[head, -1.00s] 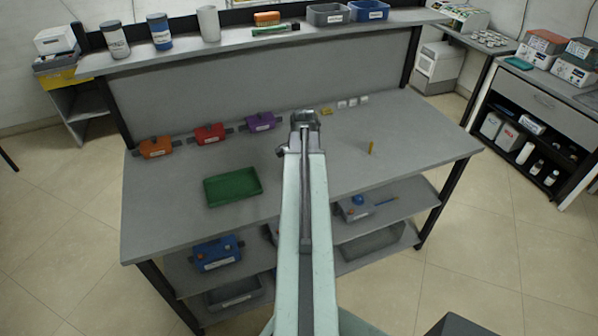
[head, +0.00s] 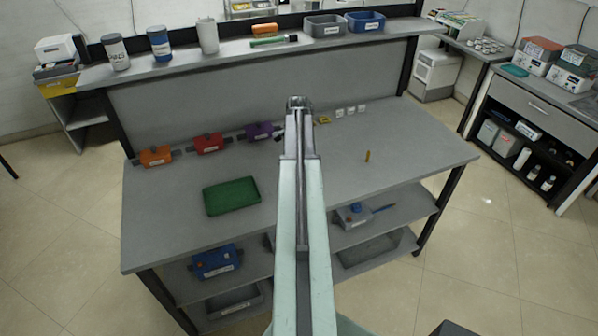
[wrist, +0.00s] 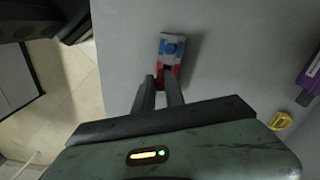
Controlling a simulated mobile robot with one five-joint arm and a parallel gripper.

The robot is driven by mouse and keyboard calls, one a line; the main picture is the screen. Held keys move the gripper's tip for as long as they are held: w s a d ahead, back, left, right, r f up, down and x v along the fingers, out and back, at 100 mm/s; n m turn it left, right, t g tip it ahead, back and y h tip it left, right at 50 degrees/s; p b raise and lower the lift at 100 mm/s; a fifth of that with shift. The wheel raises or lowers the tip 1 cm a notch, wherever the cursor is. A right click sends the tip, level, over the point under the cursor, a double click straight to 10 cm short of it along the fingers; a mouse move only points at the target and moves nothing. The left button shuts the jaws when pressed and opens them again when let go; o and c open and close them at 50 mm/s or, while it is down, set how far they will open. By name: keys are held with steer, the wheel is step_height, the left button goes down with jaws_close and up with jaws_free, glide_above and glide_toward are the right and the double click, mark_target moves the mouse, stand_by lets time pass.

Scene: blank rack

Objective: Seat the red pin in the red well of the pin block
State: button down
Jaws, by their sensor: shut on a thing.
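My gripper (head: 298,103) reaches over the back part of the grey bench in the head view, where my arm hides what lies beneath it. In the wrist view my gripper (wrist: 164,80) is shut, with a small patch of red, seemingly the red pin (wrist: 159,76), between its fingertips. Just past the fingertips is a small block with blue, white and red areas and a round blue top, seemingly the pin block (wrist: 172,47). The fingers cover its near end. The red well is not clearly visible, and I cannot tell whether pin and block touch.
Orange (head: 156,156), red (head: 211,144) and purple (head: 259,131) blocks stand left along the back of the bench. A green tray (head: 231,196) lies in front of them.

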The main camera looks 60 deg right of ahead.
steer(key=shift+w+d, duration=0.3)
steer(key=shift+w, duration=0.1)
step_height(320, 180, down, 4)
steer(key=b, duration=0.4)
steer(key=shift+r, duration=0.2)
steer(key=shift+f, duration=0.15)
steer(key=c, duration=1.4)
jaws_free()
step_height(320, 180, up, 12)
steer(key=p, duration=1.2)
steer(key=shift+w+r, duration=0.15)
steer(key=shift+r, duration=0.05)
